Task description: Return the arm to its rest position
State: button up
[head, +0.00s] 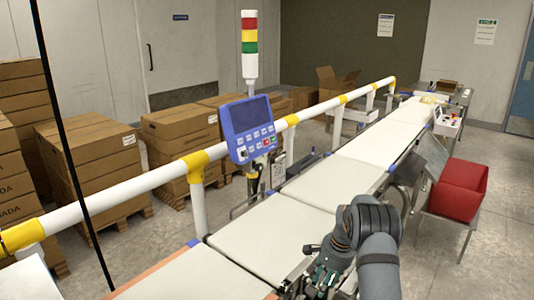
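My arm rises from the bottom edge of the head view, right of centre, and bends at a dark grey joint. My gripper (318,277) hangs below and left of that joint, over or beside the right edge of the near belt (190,272). How high it is above the belt is unclear. The fingers are small, dark and partly hidden by the wrist, so I cannot tell whether they are open or shut. I see no object held in the gripper.
The white belts (275,235) run away to the back right and look bare nearby. A white-yellow guard rail (145,185) runs along their left side, with a blue control panel (250,128) and a light tower (250,45). A red bin (458,190) stands right. Stacked cartons (90,155) stand left.

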jog(key=shift+w+r+p, duration=0.1)
jog(key=shift+r+p, duration=0.3)
jog(key=shift+r, duration=0.2)
notch_tip(320, 180, up, 10)
jog(key=d, duration=0.1)
notch_tip(320, 180, down, 13)
jog(key=t+y+b, duration=0.1)
jog(key=y+b, duration=0.1)
jog(key=b, duration=0.8)
jog(key=shift+s+a+f+t, duration=0.15)
jog(key=shift+s+a+t, duration=0.15)
jog(key=shift+t, duration=0.1)
jog(key=shift+b, duration=0.5)
jog(key=shift+s, duration=0.15)
